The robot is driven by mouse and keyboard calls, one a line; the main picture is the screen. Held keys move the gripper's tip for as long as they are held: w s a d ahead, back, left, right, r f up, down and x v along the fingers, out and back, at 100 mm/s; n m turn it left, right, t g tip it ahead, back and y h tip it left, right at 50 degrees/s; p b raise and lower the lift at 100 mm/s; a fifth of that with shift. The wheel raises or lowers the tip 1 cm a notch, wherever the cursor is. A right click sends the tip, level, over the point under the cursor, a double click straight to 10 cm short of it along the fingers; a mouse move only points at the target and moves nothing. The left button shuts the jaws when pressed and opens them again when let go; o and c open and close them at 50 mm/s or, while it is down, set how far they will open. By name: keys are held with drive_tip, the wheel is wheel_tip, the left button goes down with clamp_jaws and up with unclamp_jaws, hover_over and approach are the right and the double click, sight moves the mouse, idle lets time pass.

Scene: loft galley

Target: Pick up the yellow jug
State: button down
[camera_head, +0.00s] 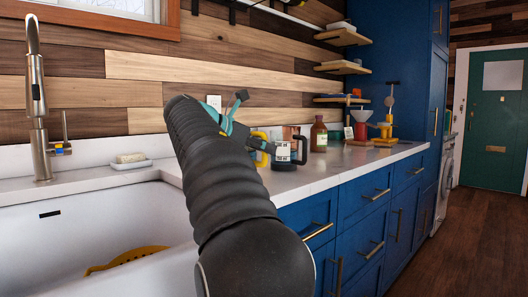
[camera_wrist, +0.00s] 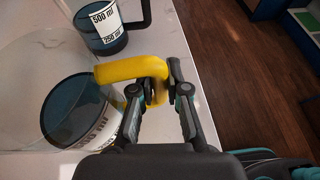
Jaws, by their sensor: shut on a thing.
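The yellow jug (camera_wrist: 75,112) is at the left in the wrist view, see-through with a dark blue inside, a white marked label and a thick yellow handle. My gripper (camera_wrist: 158,90) is shut on that yellow handle, with one finger on each side. In the head view only yellow parts of the jug (camera_head: 262,158) show, beside my gripper, and my arm hides most of it. I cannot tell whether its base touches the counter.
A similar jug with a black handle (camera_head: 285,154) stands close by on the white counter (camera_head: 318,170), also in the wrist view (camera_wrist: 100,28). A sink (camera_head: 90,225) is at the left.

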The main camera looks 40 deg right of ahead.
wheel_tip(320, 180, up, 2)
drive_tip(key=shift+r+p, duration=0.15)
drive_tip(key=shift+p, duration=0.25)
drive_tip(key=s+r, duration=0.3)
drive_tip(key=s, duration=0.2)
drive_tip(key=s+d+r+p, duration=0.1)
drive_tip(key=s+r, duration=0.2)
drive_tip(key=s, duration=0.3)
drive_tip(key=shift+s+d+r, duration=0.2)
drive_tip(key=shift+d+r, duration=0.05)
drive_tip(key=shift+r, duration=0.1)
drive_tip(key=shift+s, duration=0.1)
idle(0.4)
